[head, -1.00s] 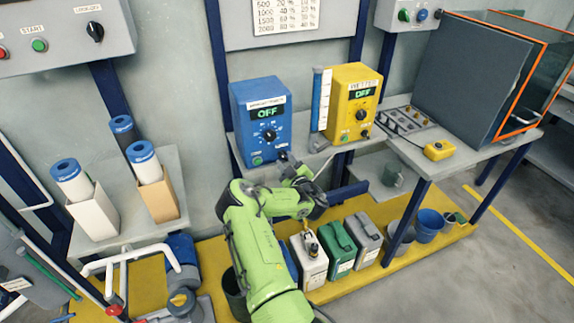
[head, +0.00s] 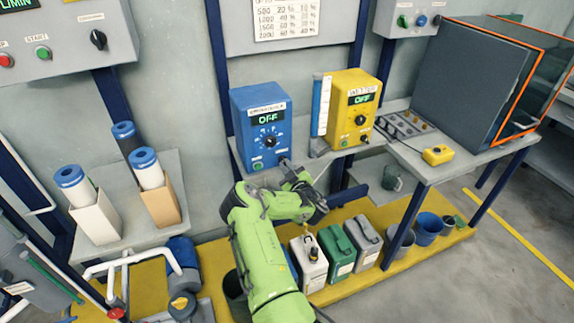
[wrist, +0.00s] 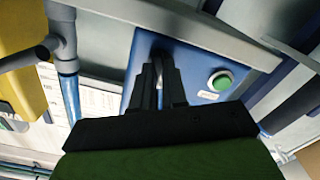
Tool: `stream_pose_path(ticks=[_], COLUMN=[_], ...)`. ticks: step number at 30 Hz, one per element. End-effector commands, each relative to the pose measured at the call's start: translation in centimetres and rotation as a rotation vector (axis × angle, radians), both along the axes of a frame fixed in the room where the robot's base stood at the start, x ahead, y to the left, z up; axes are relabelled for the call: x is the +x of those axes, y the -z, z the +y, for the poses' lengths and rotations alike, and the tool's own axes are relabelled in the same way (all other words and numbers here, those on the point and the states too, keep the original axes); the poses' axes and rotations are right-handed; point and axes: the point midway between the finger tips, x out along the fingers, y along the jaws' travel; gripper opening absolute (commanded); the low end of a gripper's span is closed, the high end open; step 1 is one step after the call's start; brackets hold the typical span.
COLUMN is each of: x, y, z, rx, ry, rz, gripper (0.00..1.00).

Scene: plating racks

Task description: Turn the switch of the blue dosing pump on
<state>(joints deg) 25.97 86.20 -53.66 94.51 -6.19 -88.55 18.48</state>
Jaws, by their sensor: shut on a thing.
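The blue dosing pump (head: 242,131) stands on the shelf at the middle. Its green display (head: 267,119) reads OFF. It has a black dial (head: 269,141) and a small green button (head: 257,166), which also shows in the wrist view (wrist: 221,81). My gripper (head: 285,163) is at the lower right of the pump's front. In the wrist view, my gripper's dark fingers (wrist: 158,65) are close together against the blue face, shut on the pump's switch. The fingers hide most of the switch, so its angle cannot be told.
A yellow pump (head: 343,110), also reading OFF, stands to the right, past a blue tube with a white scale (head: 321,108). Several canisters, including a green one (head: 337,252), stand on the yellow platform below. A yellow box (head: 437,155) lies on the right bench.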

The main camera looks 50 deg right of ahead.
Motion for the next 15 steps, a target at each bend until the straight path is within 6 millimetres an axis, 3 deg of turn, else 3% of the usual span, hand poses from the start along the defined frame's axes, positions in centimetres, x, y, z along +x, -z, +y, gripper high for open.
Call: stream_pose_path(ticks=[15], x=[-0.14], y=[-0.21], z=[0.03], rx=[0.402], ry=[0.004], rz=[-0.231], gripper=[0.0])
